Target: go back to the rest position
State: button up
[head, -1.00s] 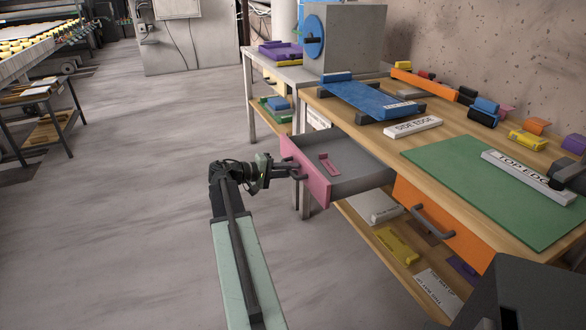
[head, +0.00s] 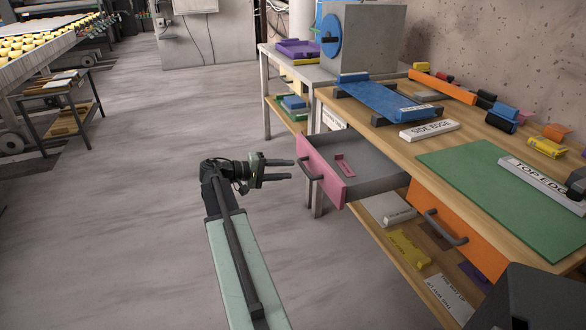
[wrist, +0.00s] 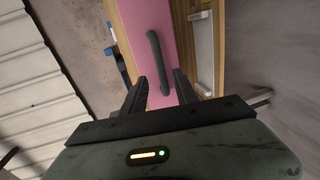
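My gripper (head: 292,170) is open and empty in the head view, just left of the pink drawer. Its two dark fingers point right, with a gap between them. The pink drawer front (head: 325,172) stands pulled out from the workbench, and a pink part (head: 344,165) lies inside the drawer.
The wooden workbench holds a green mat (head: 490,190), a blue part (head: 380,98) and several small pieces. An orange drawer (head: 475,248) is below its top, over a lower shelf with labelled blocks. Open grey floor (head: 110,230) lies left of my arm.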

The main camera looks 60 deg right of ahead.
dwell(0.4)
jog(key=w+a+f+n+t, duration=0.35)
jog(key=w+a, duration=0.55)
jog(key=a, duration=0.3)
jog(key=w+a+f+n+t, duration=0.2)
jog(key=w+a+f+t, duration=0.2)
jog(key=w+a, duration=0.75)
jog(key=s+a+f+n+t+y, duration=0.1)
jog(key=a+f+y, duration=0.3)
jog(key=a, duration=0.8)
jog(key=s+a+f+n+t+y, duration=0.1)
jog(key=a+f+y, duration=0.3)
jog(key=a, duration=0.7)
jog(key=a+f+n+t+y, duration=0.1)
jog(key=a+f+y, duration=0.25)
jog(key=a, duration=0.85)
notch_tip(320, 180, up, 31)
jog(key=p, duration=3.1)
jog(key=shift+a, duration=0.15)
jog(key=shift+s, duration=0.1)
